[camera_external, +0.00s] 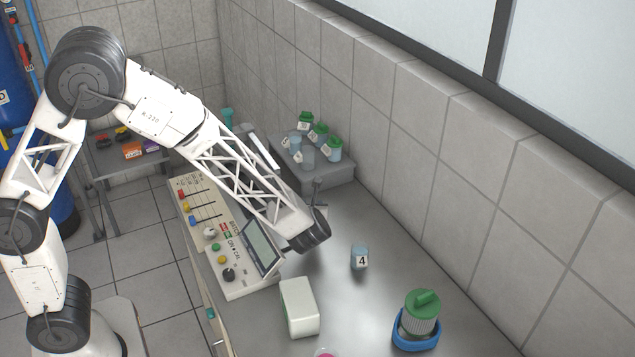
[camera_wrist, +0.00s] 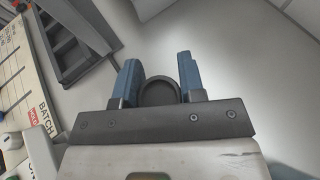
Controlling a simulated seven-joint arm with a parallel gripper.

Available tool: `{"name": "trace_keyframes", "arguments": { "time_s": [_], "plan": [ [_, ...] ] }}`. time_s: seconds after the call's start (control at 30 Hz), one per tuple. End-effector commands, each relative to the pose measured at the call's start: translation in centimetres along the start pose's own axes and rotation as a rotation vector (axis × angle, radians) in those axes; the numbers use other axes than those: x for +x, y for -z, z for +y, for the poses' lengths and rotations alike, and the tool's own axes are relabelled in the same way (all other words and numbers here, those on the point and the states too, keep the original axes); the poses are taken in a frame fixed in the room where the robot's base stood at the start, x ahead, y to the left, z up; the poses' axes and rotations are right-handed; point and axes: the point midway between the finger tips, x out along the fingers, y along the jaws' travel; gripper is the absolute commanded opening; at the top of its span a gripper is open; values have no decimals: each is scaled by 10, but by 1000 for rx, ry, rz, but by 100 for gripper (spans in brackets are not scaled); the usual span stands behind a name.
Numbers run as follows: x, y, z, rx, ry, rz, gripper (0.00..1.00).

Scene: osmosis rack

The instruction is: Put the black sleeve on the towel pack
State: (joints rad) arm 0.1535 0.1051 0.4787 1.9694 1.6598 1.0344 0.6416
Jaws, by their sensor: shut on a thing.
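My gripper (camera_wrist: 158,64) has two blue fingers in the wrist view. They are shut on the black sleeve (camera_wrist: 158,92), a dark round piece with a rim, held between them over the grey bench. In the external view the end of my arm hides the fingers and the sleeve. A white, rounded block with a greenish side, which looks like the towel pack (camera_external: 299,307), stands on the bench in front of the control panel. It is nearer the external camera than my gripper and apart from it.
A control panel (camera_external: 222,240) with knobs and a tilted screen lies left of my wrist. A grey raised shelf (camera_external: 325,176) holds several green-capped bottles at the back. A small jar marked 4 (camera_external: 360,257) and a green-lidded container in a blue holder (camera_external: 417,320) stand right. Bench between is clear.

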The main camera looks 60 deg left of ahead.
Motion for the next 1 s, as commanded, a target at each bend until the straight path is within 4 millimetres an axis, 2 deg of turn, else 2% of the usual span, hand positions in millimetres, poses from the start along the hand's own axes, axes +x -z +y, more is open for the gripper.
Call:
{"name": "trace_keyframes", "arguments": {
  "time_s": [0.17, 0.27, 0.67, 1.0],
  "plan": [
    [-19, -1, -5, 8, 23, -1, 14],
    [-36, -1, -9, 17, 44, -1, 14],
    [-132, -2, -20, 64, 160, -2, 14],
    [-213, 0, -17, 106, 264, -1, 14]
  ]
}}
